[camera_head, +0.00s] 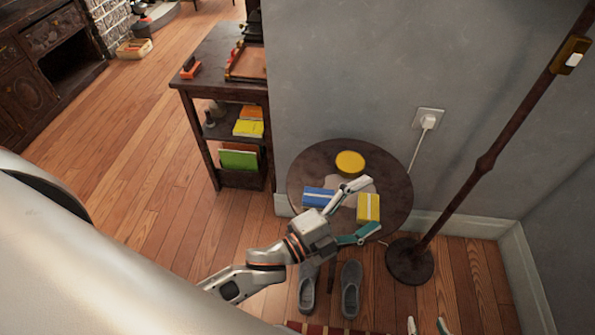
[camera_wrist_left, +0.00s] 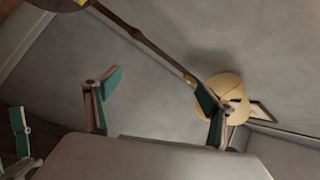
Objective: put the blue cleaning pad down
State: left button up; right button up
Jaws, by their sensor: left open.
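The blue cleaning pad (camera_head: 318,197) lies on the left part of the small round dark table (camera_head: 398,187) in the head view. It is just left of my left gripper's upper finger. My left gripper (camera_head: 374,205) is open, its two fingers spread over the table's front right part. A yellow pad (camera_head: 368,208) shows between the fingers; I cannot tell whether they touch it. In the left wrist view the left gripper (camera_wrist_left: 158,90) is open with nothing between its fingers. Fingertips of my right gripper (camera_head: 427,325) show apart at the bottom edge; the rest is cut off.
A yellow round tin (camera_head: 350,163) stands at the table's back. A light grey patch lies under the pads. A floor lamp's base (camera_head: 410,262) and slanted pole stand right of the table. Grey shoes (camera_head: 350,289) are on the floor in front. A dark shelf (camera_head: 222,104) stands left.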

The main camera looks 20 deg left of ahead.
pick_arm(q)
jog(key=s+a+f+n+g+y+p, duration=0.2)
jog(key=s+a+f+n+g+y, duration=0.2)
jog(key=s+a+f+n+y, duration=0.4)
jog(key=s+a+f+n, duration=0.6)
jog(key=a+f, duration=0.3)
jog(key=f, duration=0.2)
jog(key=shift+s+a+n+g+y, duration=0.2)
jog(key=shift+n+g+y, duration=0.15)
jog(key=shift+n, duration=0.55)
pick_arm(e)
jog(key=shift+s+a+r, duration=0.2)
jog(key=shift+s+r, duration=0.2)
jog(key=shift+s, duration=0.05)
jog(key=shift+w+r, duration=0.15)
pick_arm(q)
jog(key=shift+r, duration=0.1)
pick_arm(e)
jog(key=shift+w+r, duration=0.15)
jog(key=shift+r, duration=0.1)
pick_arm(q)
jog(key=shift+o, duration=0.4)
pick_arm(e)
jog(key=shift+f, duration=0.1)
